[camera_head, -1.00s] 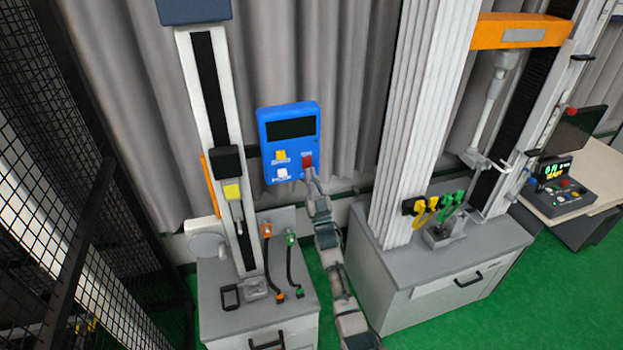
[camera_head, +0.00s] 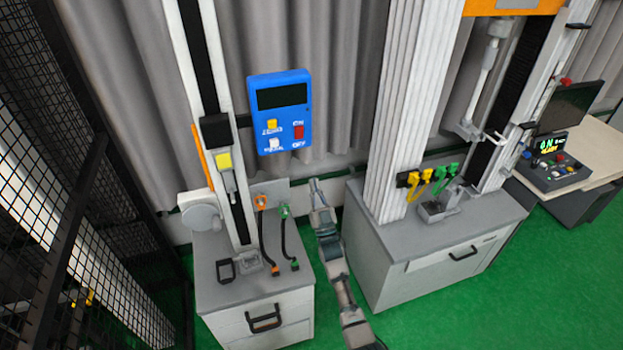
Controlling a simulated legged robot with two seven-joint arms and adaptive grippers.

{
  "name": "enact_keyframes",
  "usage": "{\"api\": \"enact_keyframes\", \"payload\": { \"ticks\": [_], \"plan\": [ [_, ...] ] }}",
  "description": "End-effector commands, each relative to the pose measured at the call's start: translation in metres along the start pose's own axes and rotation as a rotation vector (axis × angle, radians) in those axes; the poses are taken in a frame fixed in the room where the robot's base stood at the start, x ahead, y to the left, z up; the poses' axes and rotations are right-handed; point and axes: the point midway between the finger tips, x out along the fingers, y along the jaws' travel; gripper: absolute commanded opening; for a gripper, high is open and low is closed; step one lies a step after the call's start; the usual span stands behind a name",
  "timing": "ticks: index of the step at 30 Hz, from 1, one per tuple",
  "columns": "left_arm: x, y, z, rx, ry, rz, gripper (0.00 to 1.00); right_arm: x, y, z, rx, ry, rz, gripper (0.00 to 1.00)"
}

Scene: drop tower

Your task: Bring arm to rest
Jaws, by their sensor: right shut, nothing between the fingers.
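My right arm reaches up from the bottom of the head view, between the two machine cabinets. My right gripper (camera_head: 314,184) is shut and empty at the arm's tip. It is below the blue control box (camera_head: 281,112) and apart from it. The box has a dark screen, a yellow, a white and a red button, and all its buttons are uncovered. My left gripper is not in view.
The drop tower (camera_head: 200,100) stands on a grey cabinet (camera_head: 255,287) at left. A second tower (camera_head: 410,100) on a cabinet (camera_head: 440,240) stands close to my arm's right. A black mesh fence (camera_head: 80,200) is at left. Green floor (camera_head: 440,315) is open in front.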

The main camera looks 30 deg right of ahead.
Motion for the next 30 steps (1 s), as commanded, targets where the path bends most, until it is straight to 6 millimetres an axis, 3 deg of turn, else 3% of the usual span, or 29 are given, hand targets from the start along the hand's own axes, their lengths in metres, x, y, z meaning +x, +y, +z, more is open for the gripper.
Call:
{"api": "enact_keyframes", "payload": {
  "ticks": [6,20,23,26,30],
  "plan": [
    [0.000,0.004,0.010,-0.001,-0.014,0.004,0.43,-0.001,-0.004,0.000,0.000,0.001,-0.002,0.00],
    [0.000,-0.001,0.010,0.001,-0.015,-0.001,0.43,-0.008,-0.003,0.007,-0.002,-0.042,-0.007,0.00],
    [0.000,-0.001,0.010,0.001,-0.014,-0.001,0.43,-0.031,-0.012,0.024,-0.010,-0.176,-0.027,0.00],
    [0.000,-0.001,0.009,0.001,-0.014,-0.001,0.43,-0.077,-0.029,0.050,-0.026,-0.407,-0.065,0.00],
    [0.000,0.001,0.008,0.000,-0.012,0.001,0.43,-0.175,-0.057,0.074,-0.057,-0.800,-0.137,0.00]
  ]
}}
